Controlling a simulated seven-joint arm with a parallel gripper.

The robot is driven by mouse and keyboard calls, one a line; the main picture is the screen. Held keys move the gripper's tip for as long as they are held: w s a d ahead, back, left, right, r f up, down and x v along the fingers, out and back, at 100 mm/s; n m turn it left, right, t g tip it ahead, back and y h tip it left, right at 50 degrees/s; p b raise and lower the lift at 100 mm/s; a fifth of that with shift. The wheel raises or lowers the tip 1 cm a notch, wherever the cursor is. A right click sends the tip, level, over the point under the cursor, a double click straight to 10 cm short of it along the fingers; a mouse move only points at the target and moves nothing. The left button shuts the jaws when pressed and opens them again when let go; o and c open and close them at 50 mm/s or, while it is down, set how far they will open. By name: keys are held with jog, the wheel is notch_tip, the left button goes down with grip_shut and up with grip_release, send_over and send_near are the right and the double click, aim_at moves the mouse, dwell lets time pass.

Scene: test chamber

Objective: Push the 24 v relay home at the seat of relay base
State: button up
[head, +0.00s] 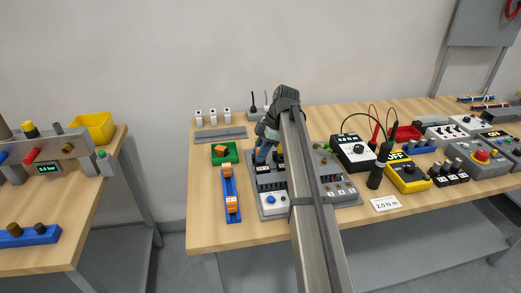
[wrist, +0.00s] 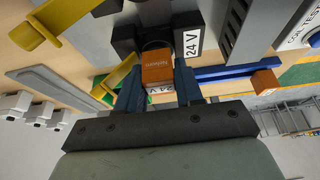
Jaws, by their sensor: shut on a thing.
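The orange 24 V relay (wrist: 157,68) is between my gripper's two blue-grey fingers (wrist: 158,88) in the wrist view. A white "24 V" label shows on its near end. My gripper is shut on it. The black relay base (wrist: 127,38), with its own white "24 V" label (wrist: 193,42), lies directly beyond the relay. The relay's far end is close against the base's dark opening; I cannot tell how deep it sits. In the head view my gripper (head: 261,153) is low over the grey panel (head: 277,211), and my arm hides part of the base.
A blue rail (head: 225,186) with orange relays (head: 232,205) and a green tray (head: 233,154) stand left of the panel. Yellow parts (wrist: 120,80) lie close to the fingers in the wrist view. Meters (head: 352,152) and a yellow device (head: 405,176) stand to the right.

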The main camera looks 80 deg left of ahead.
jog(key=shift+f, duration=0.1)
jog(key=o, duration=1.1)
jog(key=shift+a, duration=0.1)
jog(key=shift+o, duration=0.2)
jog(key=v, duration=1.3)
jog(key=shift+w+d+r, duration=0.15)
jog(key=shift+d+r, duration=0.1)
jog(key=shift+r, duration=0.1)
